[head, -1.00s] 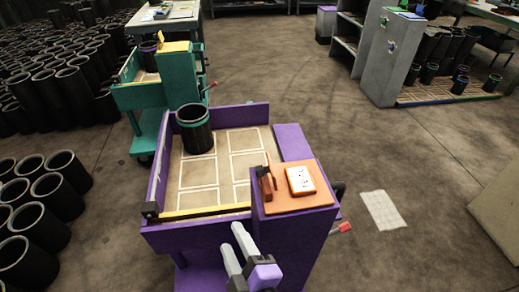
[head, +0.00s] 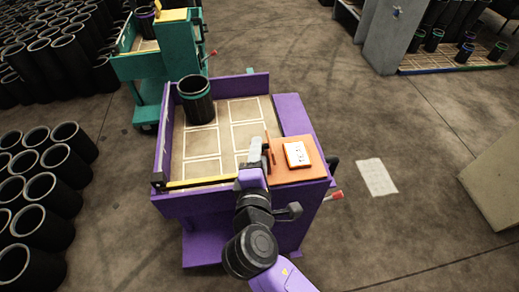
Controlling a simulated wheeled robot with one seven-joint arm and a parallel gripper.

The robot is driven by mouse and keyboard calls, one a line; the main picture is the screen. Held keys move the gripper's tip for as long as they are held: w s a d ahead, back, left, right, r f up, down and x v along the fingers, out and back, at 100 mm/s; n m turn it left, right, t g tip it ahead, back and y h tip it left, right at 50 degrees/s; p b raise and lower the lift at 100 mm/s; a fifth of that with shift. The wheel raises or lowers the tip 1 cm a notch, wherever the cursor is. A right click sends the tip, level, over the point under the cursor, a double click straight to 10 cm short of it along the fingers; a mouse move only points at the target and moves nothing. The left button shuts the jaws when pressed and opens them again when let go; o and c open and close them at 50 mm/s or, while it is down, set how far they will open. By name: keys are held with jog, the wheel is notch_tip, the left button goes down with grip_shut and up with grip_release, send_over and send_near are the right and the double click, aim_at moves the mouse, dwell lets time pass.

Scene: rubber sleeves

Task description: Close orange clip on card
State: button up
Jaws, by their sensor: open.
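The orange clip (head: 267,149) stands raised at the left side of an orange board on the purple cart. My gripper's fingers hide part of it. The white card (head: 297,154), with small dark marks and an orange edge, lies flat on the board to the right of the clip. My gripper (head: 256,150) is open, its grey fingers just left of the clip. I cannot tell whether they touch it.
The purple cart (head: 293,112) holds one black sleeve (head: 196,100) with a teal band on its gridded bed. A red-tipped lever (head: 336,195) sticks out at right. Black sleeves (head: 45,205) crowd the left floor. A pale sheet (head: 376,177) lies on open floor.

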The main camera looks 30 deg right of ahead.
jog(key=shift+w+d+f, duration=0.1)
jog(key=shift+w+d, duration=0.25)
jog(key=shift+w, duration=0.2)
grip_shut()
